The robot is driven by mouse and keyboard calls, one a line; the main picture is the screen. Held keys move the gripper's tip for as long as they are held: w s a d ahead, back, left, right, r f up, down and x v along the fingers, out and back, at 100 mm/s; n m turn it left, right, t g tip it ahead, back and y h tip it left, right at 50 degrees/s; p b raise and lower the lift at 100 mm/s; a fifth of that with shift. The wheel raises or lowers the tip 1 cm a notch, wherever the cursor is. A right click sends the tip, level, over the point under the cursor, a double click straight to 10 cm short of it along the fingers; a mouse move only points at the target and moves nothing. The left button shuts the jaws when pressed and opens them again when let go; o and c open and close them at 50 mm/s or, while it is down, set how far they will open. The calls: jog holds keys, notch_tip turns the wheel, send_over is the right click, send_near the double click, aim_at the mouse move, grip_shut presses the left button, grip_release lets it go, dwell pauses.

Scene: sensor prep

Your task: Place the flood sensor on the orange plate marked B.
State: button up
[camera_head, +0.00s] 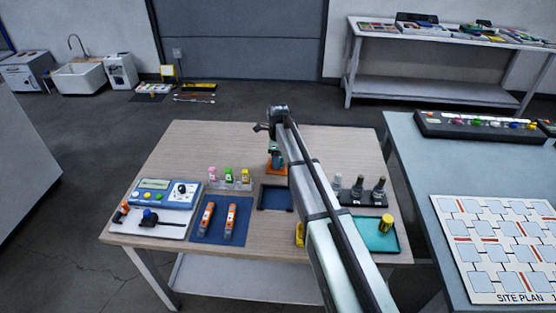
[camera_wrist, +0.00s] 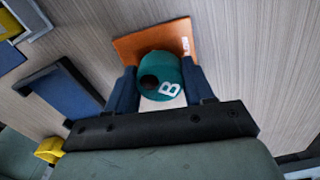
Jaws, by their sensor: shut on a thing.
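The flood sensor (camera_wrist: 165,70) is a teal rounded body with a white B on it and a dark round opening. My gripper (camera_wrist: 161,86) is shut on it, with one dark blue finger on each side. The orange plate (camera_wrist: 128,47) lies beyond the sensor in the wrist view, with a small white mark near its right edge. In the head view the sensor (camera_head: 275,158) is upright over the orange plate (camera_head: 277,171), partly hidden by my arm. I cannot tell whether its base touches the plate.
A dark blue tray (camera_head: 275,198) sits just in front of the plate. Small bottles in a clear rack (camera_head: 230,184) stand to the left. A black stand with dark bottles (camera_head: 361,198) and a teal tray (camera_head: 378,240) are at the right. The table's back is clear.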

jog(key=shift+f, duration=0.3)
jog(key=shift+f, duration=0.1)
jog(key=o, duration=1.1)
jog(key=shift+c, duration=0.2)
notch_tip(320, 180, up, 12)
jog(key=shift+a, duration=0.1)
